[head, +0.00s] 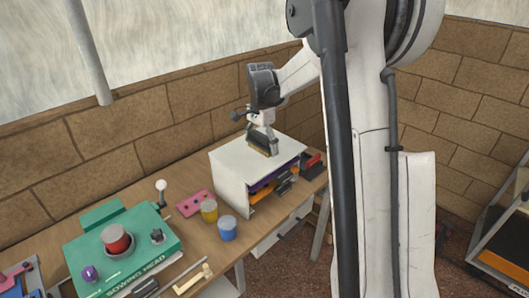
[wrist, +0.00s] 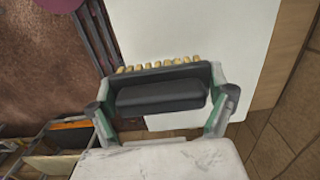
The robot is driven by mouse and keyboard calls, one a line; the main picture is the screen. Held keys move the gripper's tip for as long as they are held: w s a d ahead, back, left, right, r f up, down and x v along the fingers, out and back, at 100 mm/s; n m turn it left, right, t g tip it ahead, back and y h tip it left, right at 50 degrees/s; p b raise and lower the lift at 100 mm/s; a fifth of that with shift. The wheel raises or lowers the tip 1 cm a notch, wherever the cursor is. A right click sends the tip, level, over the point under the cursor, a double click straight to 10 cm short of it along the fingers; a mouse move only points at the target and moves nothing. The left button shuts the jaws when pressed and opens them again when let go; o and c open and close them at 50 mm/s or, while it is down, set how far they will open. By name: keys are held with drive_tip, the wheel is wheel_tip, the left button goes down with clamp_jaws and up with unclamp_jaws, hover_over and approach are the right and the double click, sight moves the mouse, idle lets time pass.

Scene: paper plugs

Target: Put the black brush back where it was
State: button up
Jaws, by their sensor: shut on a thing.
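The black brush (wrist: 165,90) is between the two fingers of my gripper (wrist: 163,112) in the wrist view, with its tan bristle tufts along the far edge. My gripper is shut on it. In the head view my gripper (head: 262,136) is over the top of the white box (head: 230,160), and the brush (head: 264,146) hangs below it with tan bristles at its lower edge. I cannot tell whether the brush touches the box top. The white box top (wrist: 210,45) fills the middle of the wrist view.
The box's open front holds purple, orange and dark items (head: 270,185). A yellow cup (head: 209,211), a blue cup (head: 228,229) and a pink plate (head: 194,203) stand left of it on the wooden table (head: 195,243). A green sowing head (head: 125,250) lies further left. A brick wall (head: 200,100) is behind.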

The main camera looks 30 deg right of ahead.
sight(264, 160)
drive_tip(key=shift+w+d+f, duration=0.15)
drive_tip(key=shift+d+f, duration=0.3)
drive_tip(key=shift+d, duration=0.25)
drive_tip(key=shift+f+p, duration=0.45)
drive_tip(key=shift+f, duration=1.55)
drive_tip(key=shift+f, duration=0.2)
drive_tip(key=o, duration=1)
drive_tip(key=shift+c, duration=0.2)
drive_tip(key=shift+r, duration=0.1)
